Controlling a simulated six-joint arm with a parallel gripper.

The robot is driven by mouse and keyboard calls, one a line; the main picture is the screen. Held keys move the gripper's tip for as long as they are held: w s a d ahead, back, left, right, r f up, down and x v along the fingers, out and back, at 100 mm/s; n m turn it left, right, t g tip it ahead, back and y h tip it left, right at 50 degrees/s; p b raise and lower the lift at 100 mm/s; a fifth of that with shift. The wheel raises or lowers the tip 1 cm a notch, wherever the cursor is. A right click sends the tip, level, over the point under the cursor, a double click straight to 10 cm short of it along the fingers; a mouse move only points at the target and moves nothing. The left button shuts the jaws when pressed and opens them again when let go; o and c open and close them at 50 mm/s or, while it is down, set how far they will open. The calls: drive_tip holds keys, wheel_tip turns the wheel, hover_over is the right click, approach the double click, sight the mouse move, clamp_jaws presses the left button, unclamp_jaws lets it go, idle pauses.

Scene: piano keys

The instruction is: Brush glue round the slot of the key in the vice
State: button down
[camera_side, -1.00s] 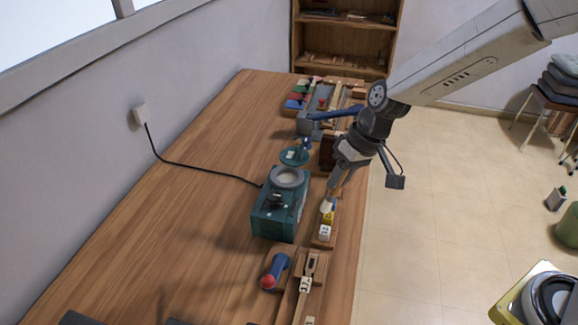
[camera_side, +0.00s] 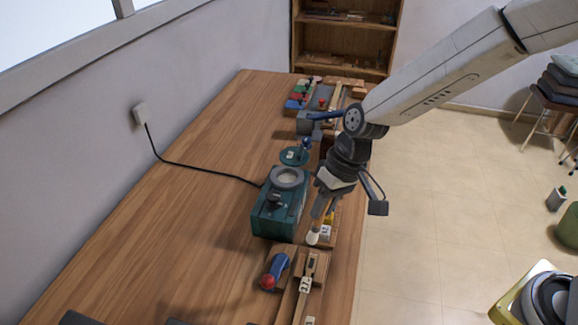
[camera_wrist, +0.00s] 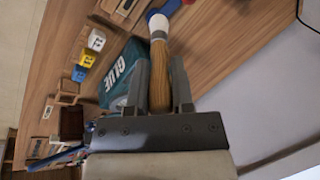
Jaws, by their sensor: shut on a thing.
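My gripper (camera_side: 323,202) is shut on a brush (camera_wrist: 160,78) with a tan wooden handle and a white head. The brush hangs downward, its white tip (camera_side: 312,238) in the air just behind the vice. The wooden vice (camera_side: 318,262), with a blue lever (camera_side: 276,268) ending in a red knob, stands near the front of the bench. A pale wooden key (camera_side: 303,288) lies in it, with a dark mark near its far end; the slot is too small to make out. The teal glue pot (camera_side: 270,222), lettered GLUE in the wrist view (camera_wrist: 117,78), stands left of my gripper.
A wooden rack holds white (camera_wrist: 96,40), yellow (camera_wrist: 86,60) and blue (camera_wrist: 79,74) blocks beside the pot. A black cable (camera_side: 205,170) runs from the pot to the wall. The bench left of the pot is clear. Coloured pieces (camera_side: 295,100) lie at the far end.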

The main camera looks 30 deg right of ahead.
sight(322, 218)
drive_tip(key=shift+f, duration=1.65)
drive_tip(key=shift+r, duration=0.3)
drive_tip(key=shift+f, duration=0.1)
